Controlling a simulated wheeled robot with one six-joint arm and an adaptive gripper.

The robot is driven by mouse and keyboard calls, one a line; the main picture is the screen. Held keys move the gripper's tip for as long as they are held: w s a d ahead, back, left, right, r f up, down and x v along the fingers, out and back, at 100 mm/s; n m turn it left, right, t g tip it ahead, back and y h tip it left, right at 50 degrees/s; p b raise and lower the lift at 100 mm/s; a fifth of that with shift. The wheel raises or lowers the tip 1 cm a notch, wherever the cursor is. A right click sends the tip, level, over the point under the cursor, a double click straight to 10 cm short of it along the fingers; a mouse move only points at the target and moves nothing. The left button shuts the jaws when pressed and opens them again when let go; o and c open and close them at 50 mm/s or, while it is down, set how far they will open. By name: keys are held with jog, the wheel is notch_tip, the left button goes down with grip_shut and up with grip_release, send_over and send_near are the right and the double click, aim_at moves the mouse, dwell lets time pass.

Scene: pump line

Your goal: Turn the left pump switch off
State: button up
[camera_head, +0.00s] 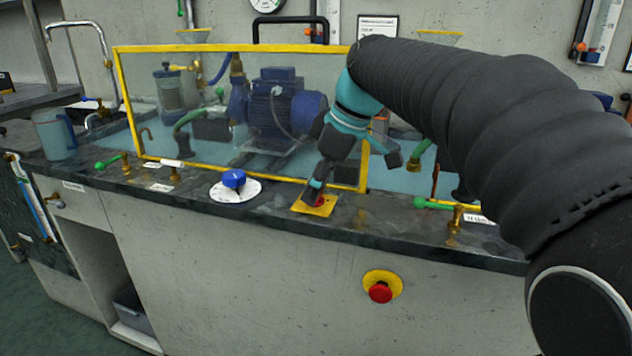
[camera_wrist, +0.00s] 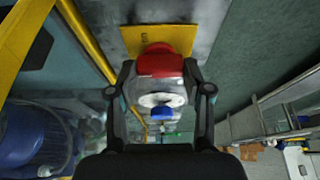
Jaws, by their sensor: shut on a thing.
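A red switch knob (camera_head: 320,201) sits on a yellow plate (camera_head: 327,210) on the dark counter ledge, in front of the glass guard. My gripper (camera_head: 314,190) reaches down onto it and hides much of it in the head view. In the wrist view the red knob (camera_wrist: 160,61) lies between the two fingertips of my gripper (camera_wrist: 159,70), which is shut on it. The yellow plate (camera_wrist: 160,34) shows behind it. I cannot read the plate's marking or the switch's setting.
A blue knob (camera_head: 233,178) on a white dial (camera_head: 236,191) stands to the left. A red emergency button (camera_head: 380,292) is on the front panel below. Green-handled valves (camera_head: 432,204) stand along the ledge. The yellow-framed guard (camera_head: 230,172) rises close behind my gripper.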

dwell(0.3)
jog(key=o, duration=1.2)
jog(key=shift+c, duration=0.2)
jog(key=v, duration=1.2)
